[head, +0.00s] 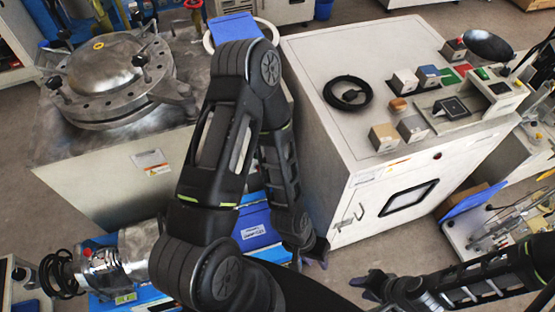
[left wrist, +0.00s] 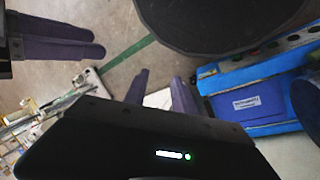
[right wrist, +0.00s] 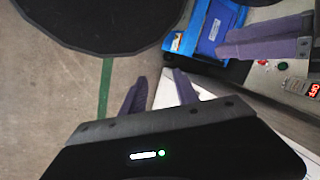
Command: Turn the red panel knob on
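A small red round control (head: 437,156) shows on the front of the white machine (head: 345,135) on the right in the head view; its setting is too small to read. A red round control (right wrist: 283,66) also shows on a panel at the right of the right wrist view; I cannot tell if it is the same one. My left gripper (head: 317,255) hangs in front of the machine's lower left, apart from the controls. Its fingers (left wrist: 160,80) are apart and empty. My right gripper (head: 363,284) is low in front of the machine. Its fingers (right wrist: 160,82) are apart and empty.
A round metal vessel (head: 105,75) stands on a cabinet at left. Blocks, a black cable coil (head: 348,93) and a small device (head: 450,107) lie on the machine's top. A blue box (head: 255,226) is partly behind my left arm. Bare floor (head: 390,245) shows before the machine.

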